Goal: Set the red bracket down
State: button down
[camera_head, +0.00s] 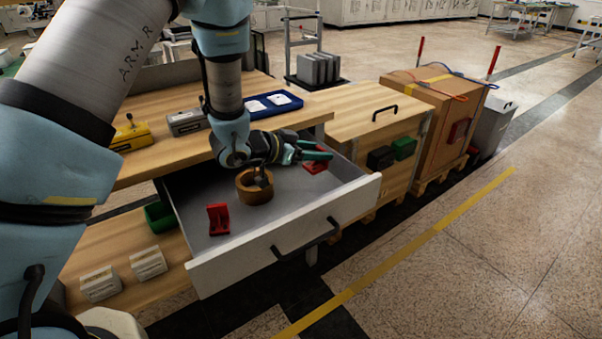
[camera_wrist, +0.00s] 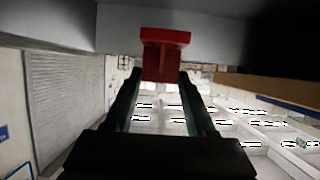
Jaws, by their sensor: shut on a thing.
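My gripper (camera_head: 322,151) is shut on a red bracket (camera_head: 315,168) in the back right part of the open drawer (camera_head: 192,222) in the head view. In the wrist view the bracket (camera_wrist: 163,50) sits between my fingertips (camera_wrist: 160,77). My fingers partly cover it in the head view. I cannot tell whether it touches the drawer floor. A second red bracket (camera_head: 218,219) lies in the front left part of the drawer, apart from my gripper.
A brown ring-shaped item (camera_head: 254,188) lies in the drawer between the two brackets, under my wrist. The worktop (camera_head: 165,155) overhangs the drawer's back. A wooden cabinet (camera_head: 360,115) stands to the right. Bare drawer floor lies in front of the held bracket.

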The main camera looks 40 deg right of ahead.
aim_at(307, 169)
jog(key=shift+f, duration=2.8)
jog(key=shift+f, duration=0.1)
jog(key=shift+f, duration=0.1)
jog(key=shift+c, duration=1.1)
grip_release()
jog(key=shift+r, duration=0.25)
jog(key=v, duration=1.2)
jog(key=shift+b, duration=0.4)
jog(key=shift+a+f, duration=0.1)
